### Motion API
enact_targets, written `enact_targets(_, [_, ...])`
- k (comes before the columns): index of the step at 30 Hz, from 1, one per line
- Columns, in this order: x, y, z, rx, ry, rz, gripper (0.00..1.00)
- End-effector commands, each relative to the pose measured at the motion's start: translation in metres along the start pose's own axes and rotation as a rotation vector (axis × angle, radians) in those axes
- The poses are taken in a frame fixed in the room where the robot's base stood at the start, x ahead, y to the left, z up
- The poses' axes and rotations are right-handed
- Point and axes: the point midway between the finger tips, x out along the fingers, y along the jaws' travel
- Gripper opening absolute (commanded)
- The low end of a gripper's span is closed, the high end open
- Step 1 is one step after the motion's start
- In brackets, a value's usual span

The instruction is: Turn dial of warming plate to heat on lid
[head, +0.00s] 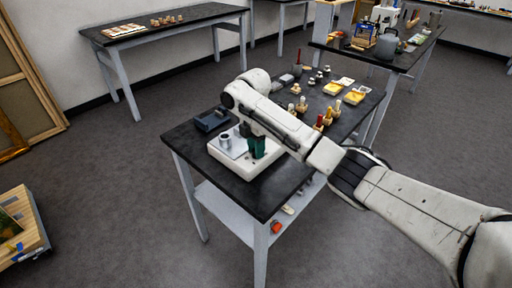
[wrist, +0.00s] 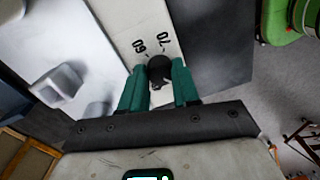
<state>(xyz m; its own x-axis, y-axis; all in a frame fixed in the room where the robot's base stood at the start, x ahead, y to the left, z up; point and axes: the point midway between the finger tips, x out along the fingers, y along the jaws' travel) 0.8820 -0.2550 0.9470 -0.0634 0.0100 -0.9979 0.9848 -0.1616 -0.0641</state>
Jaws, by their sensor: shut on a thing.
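The warming plate is a white box (head: 262,173) with a grey metal top, at the near left end of the dark table. It also shows in the wrist view (wrist: 120,18) with the printed marks 60 and 70. Its dark round dial (wrist: 159,68) sits between my green fingertips. My gripper (wrist: 158,78) is shut on the dial; in the head view my gripper (head: 257,147) is at the plate's front side. A small grey cup-like piece (head: 225,141) stands on the metal top.
A dark blue-grey device (head: 211,119) lies behind the plate. Several small bottles and stamps (head: 328,115) and yellow pads (head: 333,88) stand farther right on the table. A lower shelf (head: 235,214) holds an orange item (head: 276,227).

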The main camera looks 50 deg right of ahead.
Motion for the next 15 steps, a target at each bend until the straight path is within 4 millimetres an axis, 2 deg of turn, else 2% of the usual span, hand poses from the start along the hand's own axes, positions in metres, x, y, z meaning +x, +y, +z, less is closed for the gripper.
enact_targets(8, [-0.0021, -0.0002, -0.0002, 0.050, 0.005, -0.001, 0.00])
enact_targets(15, [-0.0037, -0.0004, -0.0011, 0.200, 0.016, -0.002, 0.00])
